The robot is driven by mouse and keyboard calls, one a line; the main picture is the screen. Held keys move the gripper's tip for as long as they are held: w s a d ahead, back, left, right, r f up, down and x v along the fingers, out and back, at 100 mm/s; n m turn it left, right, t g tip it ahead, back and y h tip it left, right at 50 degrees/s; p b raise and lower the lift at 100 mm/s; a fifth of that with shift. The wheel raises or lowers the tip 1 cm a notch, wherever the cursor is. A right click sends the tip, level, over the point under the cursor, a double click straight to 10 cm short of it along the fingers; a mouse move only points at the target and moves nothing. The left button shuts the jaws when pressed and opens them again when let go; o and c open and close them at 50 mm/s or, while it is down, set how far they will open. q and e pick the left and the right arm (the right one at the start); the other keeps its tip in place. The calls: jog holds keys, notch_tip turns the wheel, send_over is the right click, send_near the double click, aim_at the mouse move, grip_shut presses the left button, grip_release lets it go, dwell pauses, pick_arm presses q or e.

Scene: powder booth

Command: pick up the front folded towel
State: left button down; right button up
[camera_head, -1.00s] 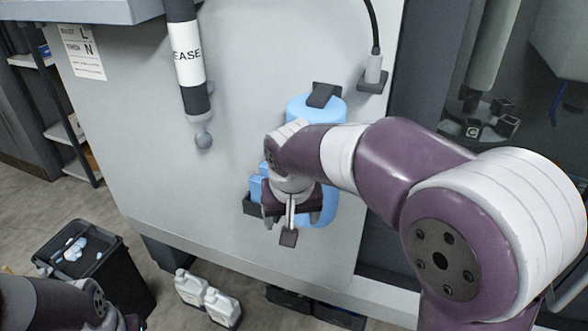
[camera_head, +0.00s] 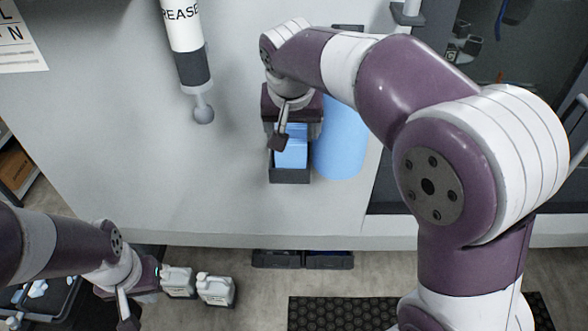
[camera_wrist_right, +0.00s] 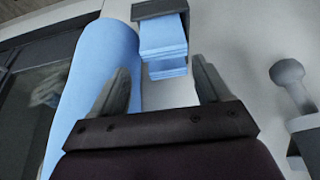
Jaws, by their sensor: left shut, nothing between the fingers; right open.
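Blue folded towels (camera_head: 291,150) stand in a small dark holder (camera_head: 290,176) on the light panel. In the right wrist view they show as two blue folded stacks, one nearer the holder wall (camera_wrist_right: 163,35) and one nearer my fingers (camera_wrist_right: 168,68). I cannot tell for sure which is the front towel. My right gripper (camera_head: 292,132) is open at the holder, overlapping the towels in the head view; its fingers (camera_wrist_right: 163,80) point toward them with nothing between. My left gripper (camera_head: 122,308) is shut and empty at lower left.
A large blue roll (camera_head: 341,140) stands right beside the holder. A grey-tipped hanging cylinder (camera_head: 190,50) is to the left. White jugs (camera_head: 216,289) and dark trays (camera_head: 303,259) are on the floor below.

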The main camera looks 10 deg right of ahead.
aim_at(291, 144)
jog(key=shift+x, duration=0.8)
jog(key=shift+w+a+f+b, duration=0.2)
jog(key=shift+w+f+b, duration=0.05)
jog(key=shift+f+b, duration=0.45)
jog(key=shift+w+a+f+p, duration=0.15)
jog(key=shift+p, duration=0.6)
jog(key=shift+p+x, duration=0.3)
jog(key=shift+x, duration=0.9)
jog(key=shift+d+f, duration=0.3)
jog(key=shift+a, duration=0.1)
jog(key=c, duration=0.7)
pick_arm(q)
jog(key=shift+w+a+f, duration=0.15)
jog(key=shift+a+f, duration=0.1)
jog(key=shift+a, duration=0.1)
pick_arm(e)
jog(key=shift+o, duration=0.2)
jog(key=shift+a, duration=0.1)
